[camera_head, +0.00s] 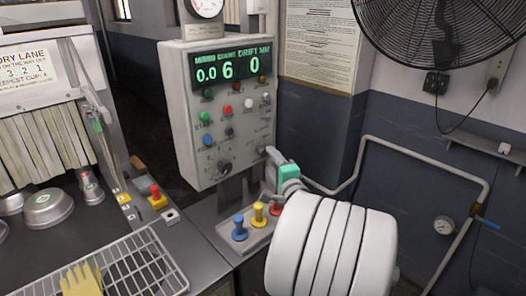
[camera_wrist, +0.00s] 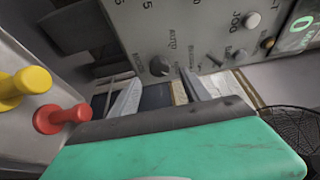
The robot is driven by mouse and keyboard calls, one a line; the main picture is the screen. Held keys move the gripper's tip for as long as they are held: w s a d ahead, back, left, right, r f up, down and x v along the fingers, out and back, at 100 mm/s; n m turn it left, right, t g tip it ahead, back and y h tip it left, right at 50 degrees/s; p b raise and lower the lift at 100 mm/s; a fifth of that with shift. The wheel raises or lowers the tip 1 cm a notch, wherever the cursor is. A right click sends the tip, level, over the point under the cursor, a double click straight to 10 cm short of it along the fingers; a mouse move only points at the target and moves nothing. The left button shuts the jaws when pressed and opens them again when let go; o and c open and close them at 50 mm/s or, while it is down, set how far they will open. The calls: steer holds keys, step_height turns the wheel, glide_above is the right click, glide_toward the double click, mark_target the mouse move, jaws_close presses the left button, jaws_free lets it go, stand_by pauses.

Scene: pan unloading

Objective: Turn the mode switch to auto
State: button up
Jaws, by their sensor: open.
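The mode switch, a dark round knob (camera_wrist: 160,67) beside an "AUTO" label, is at the lower right of the grey control panel (camera_head: 190,130). In the wrist view it lies ahead of the space between my fingers, with no contact visible. My gripper (camera_wrist: 160,79) is open, with one pale finger on each side of that space. In the head view my gripper (camera_head: 270,153), with its teal body, is at the panel's lower right corner. The knob (camera_head: 262,150) is small there, close to the fingertips. I cannot read the knob's setting.
Blue (camera_head: 239,228), yellow (camera_head: 258,214) and red (camera_head: 275,208) plungers stand below the panel, close to my arm. Another knob (camera_head: 225,165) and several buttons share the panel. A fan (camera_head: 440,35) and pipe (camera_head: 420,158) are at right. A wire rack (camera_head: 140,265) is at lower left.

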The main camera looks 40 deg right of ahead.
mark_target(265, 153)
steer(key=p+x, duration=0.1)
steer(key=x, duration=0.4)
steer(key=shift+w+a, duration=0.15)
steer(key=shift+w, duration=0.1)
steer(key=shift+c, duration=0.2)
jaws_close()
